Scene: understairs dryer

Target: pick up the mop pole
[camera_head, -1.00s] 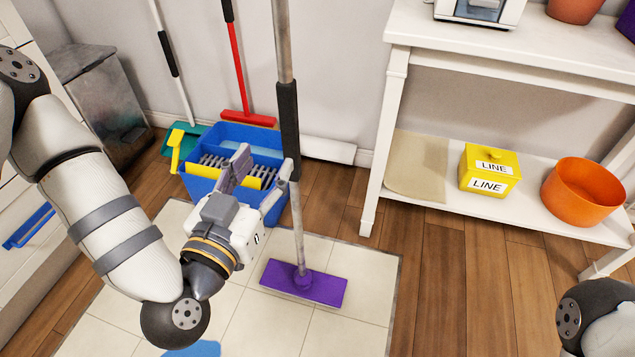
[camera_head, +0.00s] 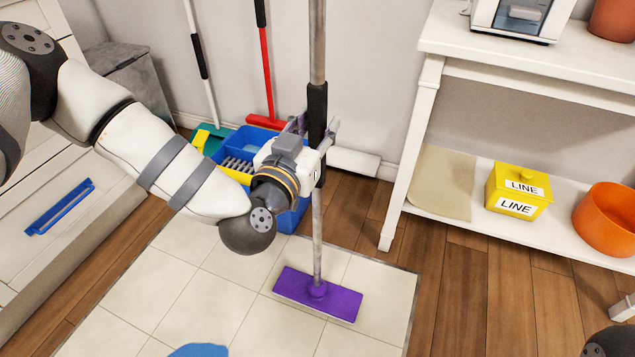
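The mop pole (camera_head: 317,225) stands upright, a grey metal pole with a black grip sleeve (camera_head: 317,103) and a flat purple mop head (camera_head: 317,293) resting on the tiled patch. My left gripper (camera_head: 318,132) is at the lower part of the black sleeve, with a finger on each side of the pole. The fingers look spread; whether they touch the sleeve I cannot tell. The gripper body hides part of the sleeve's left side. My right gripper is out of view; only a dark part of my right arm shows at the bottom right corner.
A blue bucket (camera_head: 291,219) stands behind my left gripper. A red-headed broom (camera_head: 265,122) and a teal dustpan (camera_head: 212,140) are by the wall. A white shelf (camera_head: 403,165) at right holds a yellow box (camera_head: 518,190) and an orange bowl (camera_head: 607,219). Wood floor right of the tiles is clear.

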